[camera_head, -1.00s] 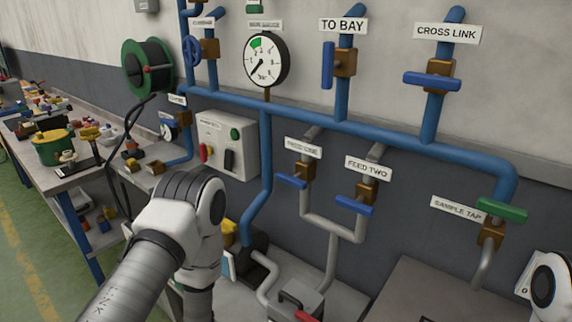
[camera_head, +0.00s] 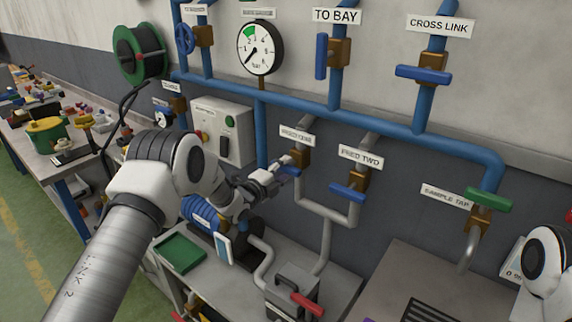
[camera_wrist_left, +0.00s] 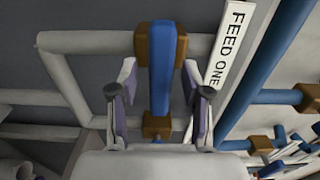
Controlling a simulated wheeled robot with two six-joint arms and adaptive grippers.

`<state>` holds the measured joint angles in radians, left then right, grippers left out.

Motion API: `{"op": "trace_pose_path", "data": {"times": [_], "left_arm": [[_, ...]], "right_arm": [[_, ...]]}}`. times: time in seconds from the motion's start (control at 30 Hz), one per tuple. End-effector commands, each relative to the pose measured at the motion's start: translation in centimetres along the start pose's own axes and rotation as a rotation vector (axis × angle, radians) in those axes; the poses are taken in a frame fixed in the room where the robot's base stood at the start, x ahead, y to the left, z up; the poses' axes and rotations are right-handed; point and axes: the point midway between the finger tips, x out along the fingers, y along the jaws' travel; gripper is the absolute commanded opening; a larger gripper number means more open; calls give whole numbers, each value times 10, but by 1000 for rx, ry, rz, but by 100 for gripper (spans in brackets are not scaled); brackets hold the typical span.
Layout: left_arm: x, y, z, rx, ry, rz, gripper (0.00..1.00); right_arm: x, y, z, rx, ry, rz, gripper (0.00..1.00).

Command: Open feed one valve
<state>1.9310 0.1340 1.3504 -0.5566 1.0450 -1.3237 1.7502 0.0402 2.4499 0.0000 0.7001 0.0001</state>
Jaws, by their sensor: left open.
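The feed one valve is a brass body (camera_head: 300,158) with a blue lever (camera_head: 290,170), under a white label at the middle of the head view. In the left wrist view its blue lever (camera_wrist_left: 162,70) runs lengthwise between my finger pads, beside the FEED ONE label (camera_wrist_left: 229,45). My left gripper (camera_head: 281,166) is open at the lever, with a visible gap on each side of it. In the head view the gripper partly covers the lever. My right gripper is out of view.
The feed two valve with its blue lever (camera_head: 348,191) sits close on the right. A grey control box (camera_head: 222,130) is on the left, and a pressure gauge (camera_head: 260,48) above. Blue pipes (camera_head: 385,127) cross the wall. A red-handled grey box (camera_head: 293,290) stands below.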

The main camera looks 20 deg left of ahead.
Motion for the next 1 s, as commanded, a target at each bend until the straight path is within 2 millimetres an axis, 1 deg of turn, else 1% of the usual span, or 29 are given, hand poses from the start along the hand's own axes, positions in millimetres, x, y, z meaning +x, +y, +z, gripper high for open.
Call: {"op": "trace_pose_path", "data": {"times": [0.03,0.1,0.33,0.37,0.4,0.47,0.5,0.77,1.0], "left_arm": [[5,-1,0,0,0,0,48],[9,0,0,-2,-1,1,48],[11,1,0,-3,-1,1,48],[11,1,0,-3,-1,1,41],[11,1,0,-3,-1,1,27],[11,1,0,-4,-1,1,5],[11,1,0,-4,-1,2,0],[10,2,0,-8,-1,2,0],[10,3,0,-64,-1,2,0]], "right_arm": [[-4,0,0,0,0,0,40],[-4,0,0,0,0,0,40],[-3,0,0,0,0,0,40],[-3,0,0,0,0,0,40],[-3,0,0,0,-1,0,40],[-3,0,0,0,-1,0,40],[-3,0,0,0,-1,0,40],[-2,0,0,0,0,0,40],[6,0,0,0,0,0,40]]}}
